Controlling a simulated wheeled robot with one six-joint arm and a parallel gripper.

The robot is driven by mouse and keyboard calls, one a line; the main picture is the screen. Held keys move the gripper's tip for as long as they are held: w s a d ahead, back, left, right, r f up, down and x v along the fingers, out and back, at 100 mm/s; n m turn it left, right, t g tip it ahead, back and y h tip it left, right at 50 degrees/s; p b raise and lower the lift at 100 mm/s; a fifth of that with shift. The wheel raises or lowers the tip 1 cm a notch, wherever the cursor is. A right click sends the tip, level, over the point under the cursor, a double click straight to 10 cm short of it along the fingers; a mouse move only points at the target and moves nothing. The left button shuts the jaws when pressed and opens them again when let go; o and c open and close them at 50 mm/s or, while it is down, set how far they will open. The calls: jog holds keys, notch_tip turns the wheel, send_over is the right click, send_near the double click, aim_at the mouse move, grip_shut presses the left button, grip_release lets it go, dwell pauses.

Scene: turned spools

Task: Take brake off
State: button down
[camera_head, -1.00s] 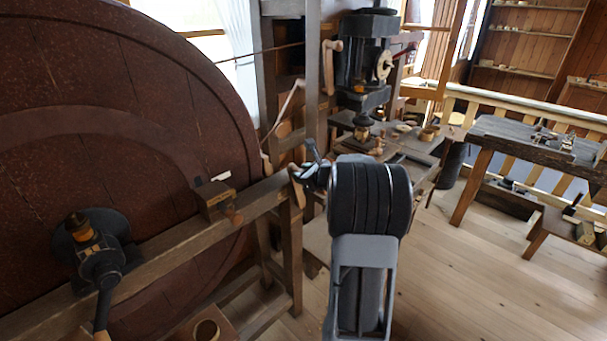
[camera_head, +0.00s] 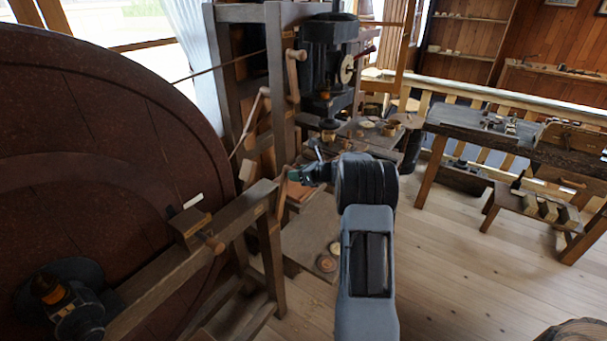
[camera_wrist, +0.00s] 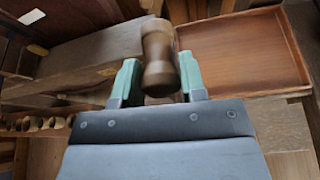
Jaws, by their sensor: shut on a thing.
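My gripper (camera_head: 297,177) is shut on a brown turned wooden handle (camera_wrist: 158,50), waisted like a spool. In the wrist view the handle stands between the two green fingers. In the head view a slim wooden piece (camera_head: 282,190) shows at the fingertips, close to the end of the wheel's beam. The big dark red wheel (camera_head: 110,150) fills the left. A wooden block (camera_head: 190,224) with a side peg (camera_head: 214,244) sits on the beam (camera_head: 240,213) against the wheel. I cannot tell for sure which part is the brake.
A reddish wooden tray (camera_wrist: 245,50) lies just right of my gripper in the wrist view. A dark machine (camera_head: 328,65) stands behind, beside a wooden frame. A workbench (camera_head: 480,135) stands at the right. The plank floor (camera_head: 440,260) between is clear.

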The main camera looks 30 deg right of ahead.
jog(key=shift+w+d+f, duration=0.1)
jog(key=shift+d+f, duration=0.05)
jog(key=shift+d, duration=0.15)
jog(key=c, duration=0.7)
grip_release()
jog(key=shift+d, duration=0.1)
jog(key=b+v, duration=0.2)
jog(key=v, duration=1.1)
jog(key=shift+s+b, duration=0.25)
jog(key=shift+b, duration=0.15)
jog(key=shift+d, duration=0.15)
